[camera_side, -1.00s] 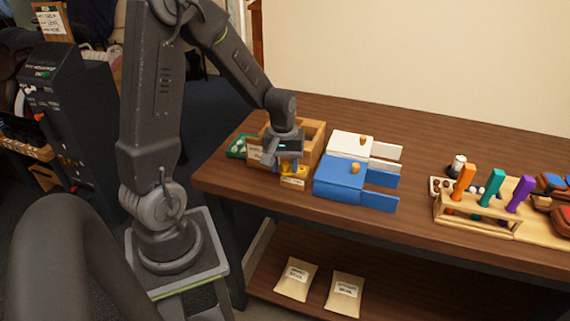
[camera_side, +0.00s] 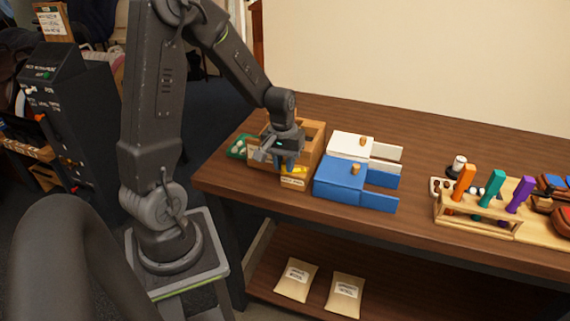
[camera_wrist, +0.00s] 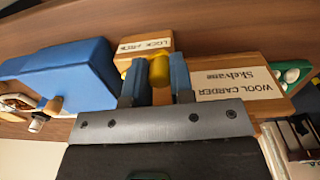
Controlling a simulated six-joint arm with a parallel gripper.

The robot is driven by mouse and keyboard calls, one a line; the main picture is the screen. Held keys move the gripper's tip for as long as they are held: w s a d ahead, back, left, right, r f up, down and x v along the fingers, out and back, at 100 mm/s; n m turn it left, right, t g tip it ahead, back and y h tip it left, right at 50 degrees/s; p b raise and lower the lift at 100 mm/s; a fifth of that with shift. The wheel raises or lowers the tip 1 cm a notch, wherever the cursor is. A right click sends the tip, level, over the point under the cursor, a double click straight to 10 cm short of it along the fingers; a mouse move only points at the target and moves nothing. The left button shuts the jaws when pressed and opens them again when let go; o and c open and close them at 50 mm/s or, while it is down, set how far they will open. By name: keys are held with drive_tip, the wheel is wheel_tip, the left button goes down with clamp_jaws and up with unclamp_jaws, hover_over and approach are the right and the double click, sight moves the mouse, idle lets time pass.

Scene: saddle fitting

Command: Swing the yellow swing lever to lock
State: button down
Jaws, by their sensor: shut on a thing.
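The yellow swing lever (camera_wrist: 159,70) sits between the two blue fingers of my gripper (camera_wrist: 157,80) in the wrist view. My gripper is shut on it. In the side view the lever (camera_side: 299,171) shows as a small yellow patch beside my gripper (camera_side: 284,165), low over the front of a wooden box. A wooden block with a printed label (camera_wrist: 146,42) lies just beyond the lever; its lettering is upside down in the wrist view and hard to read. The lever's pivot is hidden by the fingers.
A tool rack (camera_side: 475,222) stands farther right, with bare tabletop between.

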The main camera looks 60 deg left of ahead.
drive_tip(key=shift+w+a+m, duration=0.2)
drive_tip(key=shift+a+m, duration=0.15)
drive_tip(key=shift+m, duration=0.65)
drive_tip(key=shift+w+a+m, duration=0.2)
drive_tip(key=shift+a+m, duration=0.15)
drive_tip(key=shift+m, duration=0.65)
drive_tip(key=c, duration=1)
unclamp_jaws()
drive_tip(key=shift+r, duration=0.1)
wheel_tip(320, 180, up, 14)
drive_tip(key=shift+s+a, duration=0.15)
drive_tip(key=shift+a, duration=0.15)
drive_tip(key=shift+f, duration=0.2)
